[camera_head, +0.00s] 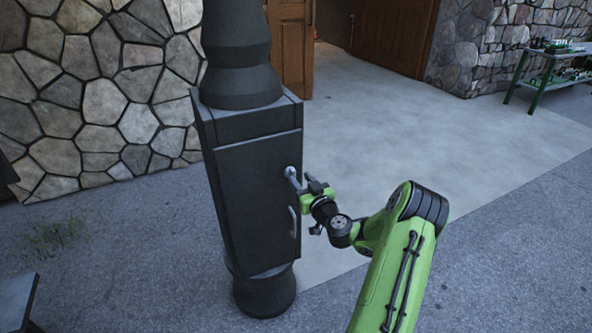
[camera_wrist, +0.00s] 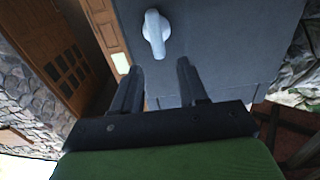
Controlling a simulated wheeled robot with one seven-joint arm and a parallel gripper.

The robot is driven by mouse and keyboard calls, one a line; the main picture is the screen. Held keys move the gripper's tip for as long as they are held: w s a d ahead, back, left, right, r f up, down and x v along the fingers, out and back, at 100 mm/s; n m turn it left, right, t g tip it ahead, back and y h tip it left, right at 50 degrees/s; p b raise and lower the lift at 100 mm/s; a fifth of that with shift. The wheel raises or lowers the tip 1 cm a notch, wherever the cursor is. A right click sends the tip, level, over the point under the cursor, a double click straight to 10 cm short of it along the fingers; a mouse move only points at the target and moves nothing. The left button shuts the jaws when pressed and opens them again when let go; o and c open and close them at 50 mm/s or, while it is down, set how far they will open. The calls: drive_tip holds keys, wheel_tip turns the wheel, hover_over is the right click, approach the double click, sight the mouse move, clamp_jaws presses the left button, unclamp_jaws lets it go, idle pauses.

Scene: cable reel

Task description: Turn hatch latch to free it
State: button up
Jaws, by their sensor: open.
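The hatch is a dark grey door (camera_head: 252,205) on the front of a dark post-like cabinet. The latch (camera_head: 291,178) is a light grey turning lever near the door's upper right edge. In the wrist view the latch (camera_wrist: 155,33) hangs from a round hub with its lever pointing down. My gripper (camera_head: 318,187) is just right of the latch in the head view. In the wrist view my gripper (camera_wrist: 158,88) is open, its two dark fingers apart and empty. The latch lies beyond the fingertips, a little left of midway between them, and looks untouched.
A curved door handle (camera_head: 293,222) sits below the latch. A stone wall (camera_head: 100,90) stands behind on the left. A green-framed workbench (camera_head: 545,75) is far right. Open paving (camera_head: 390,120) lies right of the cabinet. A dark edge of something shows at lower left.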

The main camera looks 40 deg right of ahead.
sight(294, 172)
drive_tip(key=x, duration=0.4)
clamp_jaws()
